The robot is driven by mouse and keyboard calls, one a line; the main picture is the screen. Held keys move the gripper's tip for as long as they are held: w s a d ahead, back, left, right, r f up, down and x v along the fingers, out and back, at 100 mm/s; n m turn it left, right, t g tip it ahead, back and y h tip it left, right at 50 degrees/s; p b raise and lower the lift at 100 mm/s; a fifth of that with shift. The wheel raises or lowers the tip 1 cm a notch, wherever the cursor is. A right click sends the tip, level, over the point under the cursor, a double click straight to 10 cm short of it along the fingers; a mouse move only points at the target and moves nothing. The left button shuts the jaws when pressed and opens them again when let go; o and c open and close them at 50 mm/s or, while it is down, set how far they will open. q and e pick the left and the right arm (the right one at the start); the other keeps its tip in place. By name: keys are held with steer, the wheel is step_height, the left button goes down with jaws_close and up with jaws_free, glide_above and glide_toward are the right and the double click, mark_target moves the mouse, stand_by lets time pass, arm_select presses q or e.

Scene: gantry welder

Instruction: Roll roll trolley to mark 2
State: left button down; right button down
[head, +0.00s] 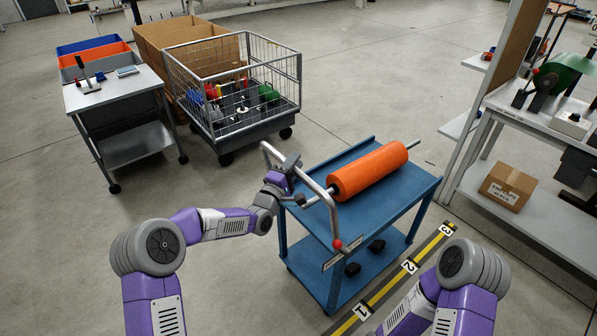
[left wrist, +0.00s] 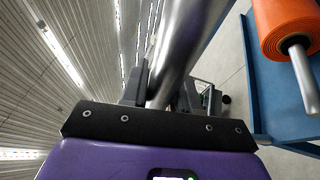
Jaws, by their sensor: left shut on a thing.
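The roll trolley (head: 405,199) is a blue two-shelf cart with an orange roll (head: 368,171) lying on its top. Its grey push handle (head: 315,190) rises at the near left side, with a red knob at its lower end. My left gripper (head: 288,170) is shut on the handle; the handle bar (left wrist: 185,50) passes between the fingers in the left wrist view. A yellow and black floor strip (head: 385,287) runs along the trolley's right side, with labels 1, mark 2 (head: 409,267) and 3. The trolley stands beside the strip. My right gripper is out of view.
A wire cage cart (head: 235,132) with coloured parts stands behind left, next to a grey table cart (head: 118,90). A workbench (head: 545,125) with a cardboard box (head: 508,186) on its lower shelf stands at right. Open floor lies behind the trolley.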

arm_select(q)
steer(key=shift+w+d, duration=0.25)
steer(key=shift+w, duration=0.05)
steer(key=c, duration=0.9)
jaws_free()
steer(key=shift+s, duration=0.1)
steer(key=p+v, duration=0.1)
steer(key=v, duration=0.6)
steer(key=shift+s+a, duration=0.1)
steer(key=shift+s, duration=0.05)
steer(key=shift+f, duration=0.15)
